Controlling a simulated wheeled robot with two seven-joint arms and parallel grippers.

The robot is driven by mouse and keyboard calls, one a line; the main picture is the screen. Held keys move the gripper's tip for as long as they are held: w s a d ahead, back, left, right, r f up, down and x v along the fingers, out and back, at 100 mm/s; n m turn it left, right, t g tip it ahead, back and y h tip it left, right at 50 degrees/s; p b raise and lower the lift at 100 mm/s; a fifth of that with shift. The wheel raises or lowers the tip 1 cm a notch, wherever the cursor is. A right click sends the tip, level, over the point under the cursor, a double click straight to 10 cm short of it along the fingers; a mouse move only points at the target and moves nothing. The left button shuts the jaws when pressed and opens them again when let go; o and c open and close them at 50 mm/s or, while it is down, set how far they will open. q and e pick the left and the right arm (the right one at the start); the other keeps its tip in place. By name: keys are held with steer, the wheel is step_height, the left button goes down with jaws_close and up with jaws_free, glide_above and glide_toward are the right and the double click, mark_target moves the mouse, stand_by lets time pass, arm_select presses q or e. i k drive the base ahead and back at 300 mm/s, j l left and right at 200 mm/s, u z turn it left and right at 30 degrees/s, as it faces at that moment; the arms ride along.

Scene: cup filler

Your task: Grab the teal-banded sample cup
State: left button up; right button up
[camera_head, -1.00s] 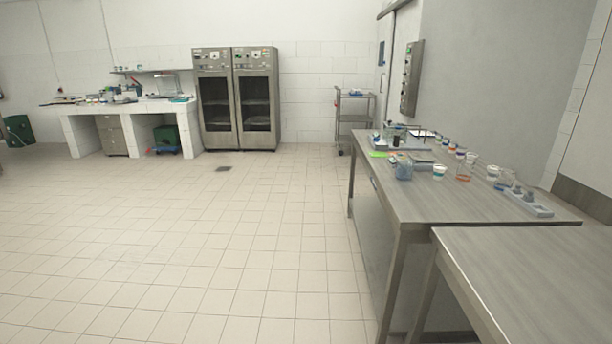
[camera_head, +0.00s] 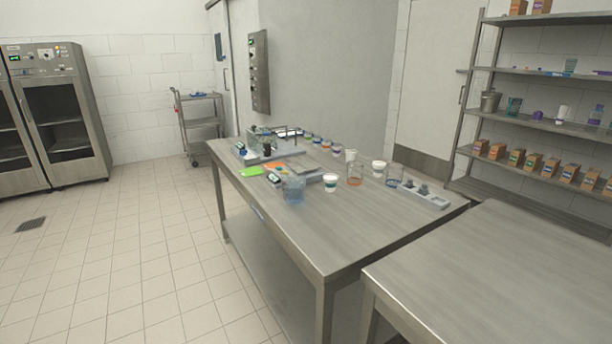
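A white cup with a teal-looking band (camera_head: 331,183) stands upright on the metal table (camera_head: 350,235), near its middle. It is between a clear beaker with bluish contents (camera_head: 293,190) and a clear beaker with an orange-red mark (camera_head: 355,175). Neither of my grippers is in view.
Another white cup (camera_head: 379,168), a blue-marked beaker (camera_head: 394,176) and a grey holder (camera_head: 425,195) stand to the right. Several small cups line the back. A second metal table (camera_head: 500,285) is at front right, shelving (camera_head: 530,125) behind.

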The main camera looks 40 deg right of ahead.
mark_target(331, 180)
steer(key=i+z, duration=0.1)
steer(key=i, duration=0.5)
steer(key=i+z, duration=0.1)
steer(key=i, duration=0.5)
steer(key=i+j+z, duration=0.1)
steer(key=i, duration=0.5)
steer(key=i+j, duration=0.25)
steer(key=i, duration=0.3)
steer(key=i+z, duration=0.25)
steer(key=z, duration=0.25)
steer(key=i+z, duration=0.2)
steer(key=z, duration=0.25)
steer(key=i+j+z, duration=0.15)
steer(key=z, duration=0.35)
steer(key=i+j+z, duration=0.2)
steer(key=z, duration=0.3)
steer(key=i+j+z, duration=0.2)
steer(key=z, duration=0.25)
steer(key=j, duration=0.1)
